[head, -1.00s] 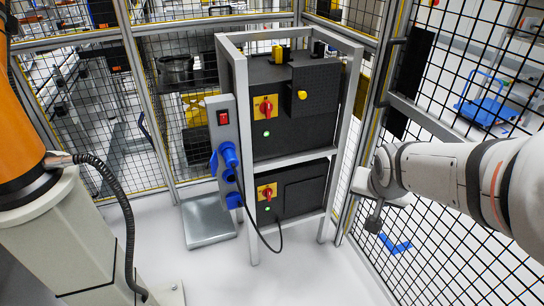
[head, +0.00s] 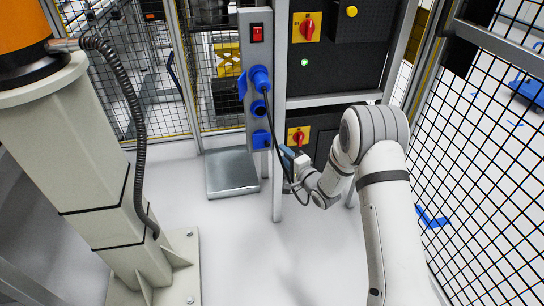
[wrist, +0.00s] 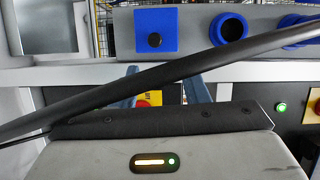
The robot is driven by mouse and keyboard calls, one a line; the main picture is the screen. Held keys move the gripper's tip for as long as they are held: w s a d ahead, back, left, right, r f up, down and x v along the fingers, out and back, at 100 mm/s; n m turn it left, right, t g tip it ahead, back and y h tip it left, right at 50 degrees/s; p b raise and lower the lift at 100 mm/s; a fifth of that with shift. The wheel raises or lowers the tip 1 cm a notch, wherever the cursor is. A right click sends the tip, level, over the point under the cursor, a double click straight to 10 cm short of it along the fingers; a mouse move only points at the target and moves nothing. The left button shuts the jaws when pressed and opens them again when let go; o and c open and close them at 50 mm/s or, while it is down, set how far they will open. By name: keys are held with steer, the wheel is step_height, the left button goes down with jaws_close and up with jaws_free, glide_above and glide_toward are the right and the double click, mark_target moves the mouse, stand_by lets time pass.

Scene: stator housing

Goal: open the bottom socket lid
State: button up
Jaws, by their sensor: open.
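The bottom socket (head: 261,138) is a blue block low on the grey socket post (head: 258,80). Its square blue lid (wrist: 155,32), with a dark round centre, looks shut in the wrist view. My gripper (head: 288,160) is low and right of the post, apart from the lid. In the wrist view its two blue-grey fingers (wrist: 163,86) are open with nothing seen held, and they point toward the post, short of the lid. The gripper's body and a black cable partly hide the fingers.
A black cable (wrist: 200,68) hangs from the top blue plug (head: 260,78) and crosses close before my gripper. The middle socket (head: 258,107) shows a dark opening. A metal frame leg (head: 278,205) and a cabinet with a red switch (head: 298,136) stand close by.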

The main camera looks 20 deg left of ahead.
mark_target(269, 145)
steer(key=shift+y, duration=0.4)
steer(key=x, duration=0.2)
steer(key=b+x, duration=0.1)
steer(key=x, duration=0.2)
steer(key=f+x, duration=0.1)
steer(key=x, duration=0.2)
steer(key=shift+s+a+b, duration=0.3)
steer(key=shift+s+b, duration=0.05)
steer(key=shift+b, duration=0.05)
steer(key=shift+f, duration=0.1)
jaws_close()
